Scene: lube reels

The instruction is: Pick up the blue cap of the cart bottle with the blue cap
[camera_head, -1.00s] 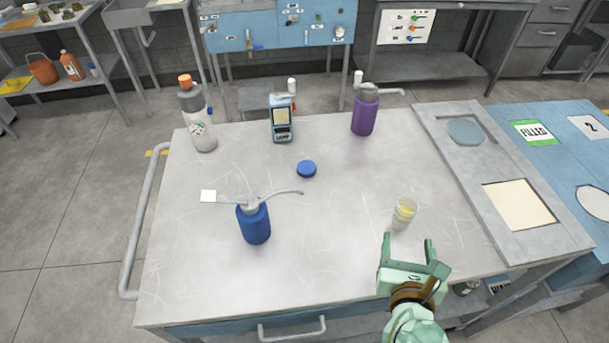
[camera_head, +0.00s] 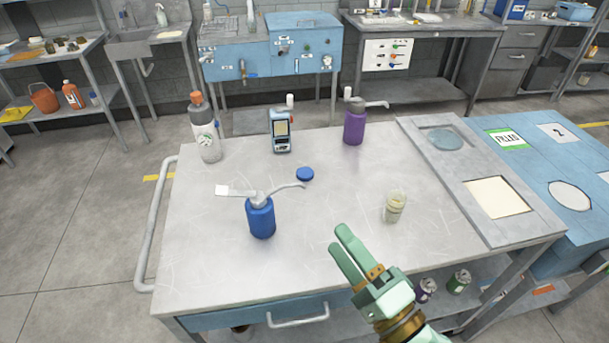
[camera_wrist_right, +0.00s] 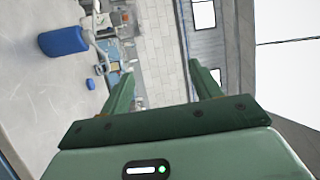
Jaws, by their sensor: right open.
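A round dark blue cap (camera_head: 305,174) lies flat on the grey cart top, near its middle. A blue pump bottle (camera_head: 261,218) stands in front of it to the left; a blue body, apparently this bottle, shows sideways in the right wrist view (camera_wrist_right: 63,41). My right gripper (camera_head: 340,238) is open and empty over the front right of the cart top, well short of the cap, with its fingers pointing up and left. In the right wrist view nothing is between the fingers (camera_wrist_right: 161,70). My left gripper is not in view.
A small clear cup (camera_head: 395,207) stands near my right gripper. The middle of the cart top (camera_head: 330,205) is clear.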

